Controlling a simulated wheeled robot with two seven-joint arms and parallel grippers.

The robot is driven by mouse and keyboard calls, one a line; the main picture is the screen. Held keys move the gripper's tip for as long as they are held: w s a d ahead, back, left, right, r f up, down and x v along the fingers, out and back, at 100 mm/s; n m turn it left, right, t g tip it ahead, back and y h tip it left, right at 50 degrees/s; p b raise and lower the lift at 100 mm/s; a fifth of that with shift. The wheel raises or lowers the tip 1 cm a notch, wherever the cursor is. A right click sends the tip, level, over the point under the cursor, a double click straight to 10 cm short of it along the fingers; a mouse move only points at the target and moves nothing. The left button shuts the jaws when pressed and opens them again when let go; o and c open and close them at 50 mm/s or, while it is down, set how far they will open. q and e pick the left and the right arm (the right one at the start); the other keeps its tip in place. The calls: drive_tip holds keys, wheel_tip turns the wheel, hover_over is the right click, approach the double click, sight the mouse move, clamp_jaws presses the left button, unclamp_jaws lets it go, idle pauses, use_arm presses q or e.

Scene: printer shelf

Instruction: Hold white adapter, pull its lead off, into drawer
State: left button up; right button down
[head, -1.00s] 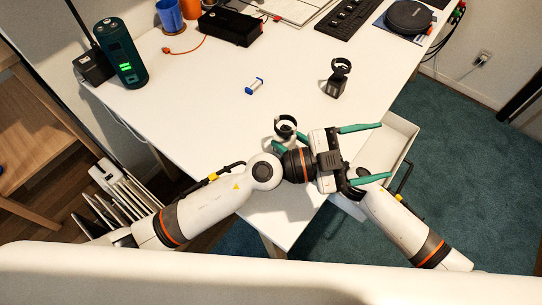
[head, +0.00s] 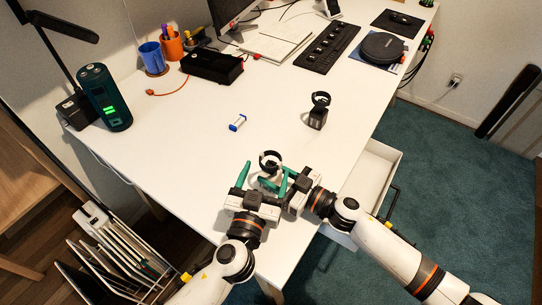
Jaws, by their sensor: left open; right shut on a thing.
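The white adapter (head: 266,173) is near the front of the desk in the head view, mostly hidden by my grippers. Its dark lead (head: 270,157) stands in a coil above it. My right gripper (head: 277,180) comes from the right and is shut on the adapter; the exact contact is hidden. My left gripper (head: 254,174) is open at the adapter's left, its green fingers pointing toward the back of the desk. The open white drawer (head: 368,182) juts out from the desk's right side, and the visible part of its inside looks empty.
A black adapter (head: 317,118) with a coiled lead stands farther back on the desk. A small blue-and-white item (head: 237,123) lies left of it. A green cylinder (head: 105,97) stands at the left edge. The desk middle is mostly clear.

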sight(274, 151)
use_arm(q)
drive_tip(key=x, duration=0.7)
drive_tip(key=shift+c, duration=0.5)
drive_tip(key=c, duration=1.1)
drive_tip(key=shift+r, duration=0.1)
drive_tip(key=shift+r, duration=1)
drive_tip(key=shift+r, duration=2.05)
use_arm(e)
drive_tip(key=c, duration=0.7)
unclamp_jaws()
